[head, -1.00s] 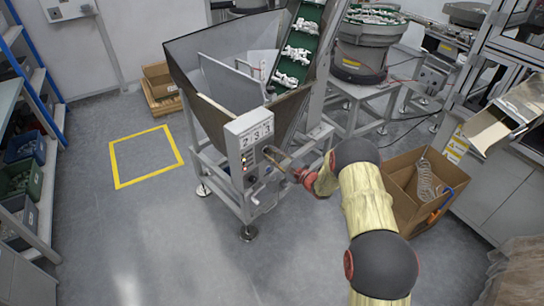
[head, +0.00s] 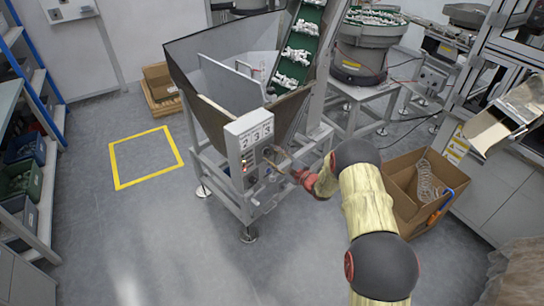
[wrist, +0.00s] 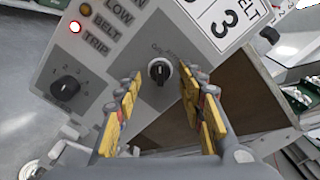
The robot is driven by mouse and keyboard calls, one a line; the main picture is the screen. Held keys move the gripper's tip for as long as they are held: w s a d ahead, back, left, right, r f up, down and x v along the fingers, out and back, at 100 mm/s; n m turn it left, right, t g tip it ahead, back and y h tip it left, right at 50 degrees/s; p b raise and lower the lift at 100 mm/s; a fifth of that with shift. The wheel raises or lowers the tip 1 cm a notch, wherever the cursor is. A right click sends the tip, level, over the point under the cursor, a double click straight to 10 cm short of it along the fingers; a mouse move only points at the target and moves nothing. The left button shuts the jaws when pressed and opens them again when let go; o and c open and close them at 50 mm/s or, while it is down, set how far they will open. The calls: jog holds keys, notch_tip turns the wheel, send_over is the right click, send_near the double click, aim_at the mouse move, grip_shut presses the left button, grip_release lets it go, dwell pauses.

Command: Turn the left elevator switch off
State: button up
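The elevator's grey control panel (head: 249,150) is on the front of the metal hopper. In the wrist view the panel (wrist: 110,65) appears tilted. A black rotary switch (wrist: 159,70) sits on it, with small, hard-to-read lettering above and a pale pointer line toward the top of the picture. My gripper (wrist: 159,88) is open, its yellow-padded fingers on either side of this switch with gaps showing. Whether the fingertips reach the switch's depth is unclear. In the head view my gripper (head: 285,165) is at the panel's right side.
A second black selector knob (wrist: 65,88) with numbers is left on the panel. A red lamp (wrist: 75,27) glows beside "TRIP". The hopper (head: 210,90) and green conveyor (head: 299,45) rise behind. A cardboard box (head: 405,205) stands right of my arm.

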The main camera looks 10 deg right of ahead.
jog(key=v, duration=1.2)
